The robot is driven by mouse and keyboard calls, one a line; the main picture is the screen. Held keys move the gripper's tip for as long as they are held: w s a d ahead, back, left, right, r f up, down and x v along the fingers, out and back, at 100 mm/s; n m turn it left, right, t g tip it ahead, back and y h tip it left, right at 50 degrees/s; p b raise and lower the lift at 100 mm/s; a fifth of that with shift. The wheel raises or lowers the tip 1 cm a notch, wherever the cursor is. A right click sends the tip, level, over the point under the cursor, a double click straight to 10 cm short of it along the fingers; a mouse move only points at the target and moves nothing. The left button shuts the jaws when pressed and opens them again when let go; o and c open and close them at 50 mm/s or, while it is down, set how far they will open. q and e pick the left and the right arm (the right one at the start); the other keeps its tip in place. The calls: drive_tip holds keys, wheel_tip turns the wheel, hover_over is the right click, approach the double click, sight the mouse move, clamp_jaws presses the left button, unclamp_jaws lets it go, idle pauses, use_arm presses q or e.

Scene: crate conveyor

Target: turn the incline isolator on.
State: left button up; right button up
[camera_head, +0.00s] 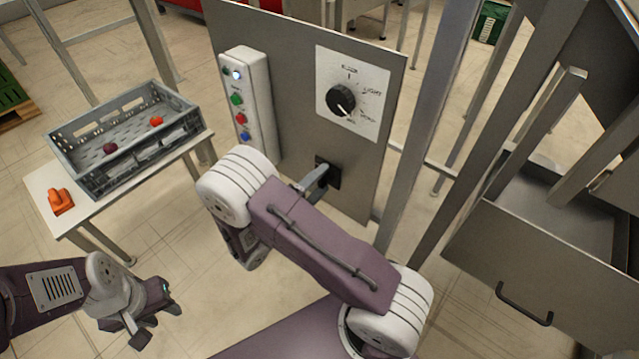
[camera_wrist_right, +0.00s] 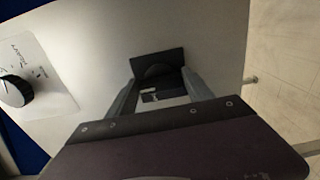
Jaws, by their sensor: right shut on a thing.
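The incline isolator (camera_head: 334,176) is a small black plate low on the grey panel, largely hidden behind my right arm in the head view. My right gripper (camera_head: 318,177) reaches it and is shut on its handle. In the right wrist view the black isolator (camera_wrist_right: 158,65) sits between the tips of my right gripper's fingers (camera_wrist_right: 160,92); the handle's exact angle is hard to tell. My left gripper (camera_head: 155,317) is open and empty, low at the left, apart from everything.
Above the isolator is a black rotary knob (camera_head: 341,100) on a white plate. A white button box (camera_head: 249,100) is left of it. A grey crate (camera_head: 75,165) and an orange object (camera_head: 60,201) stand on a white table (camera_head: 88,208). A metal drawer unit (camera_head: 545,262) is at right.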

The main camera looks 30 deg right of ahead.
idle(0.5)
drive_tip(key=o, duration=1.4)
drive_tip(key=shift+c, duration=0.2)
drive_tip(key=shift+a, duration=0.1)
drive_tip(key=p+v, duration=0.1)
drive_tip(key=v, duration=0.8)
drive_tip(key=shift+p, duration=0.3)
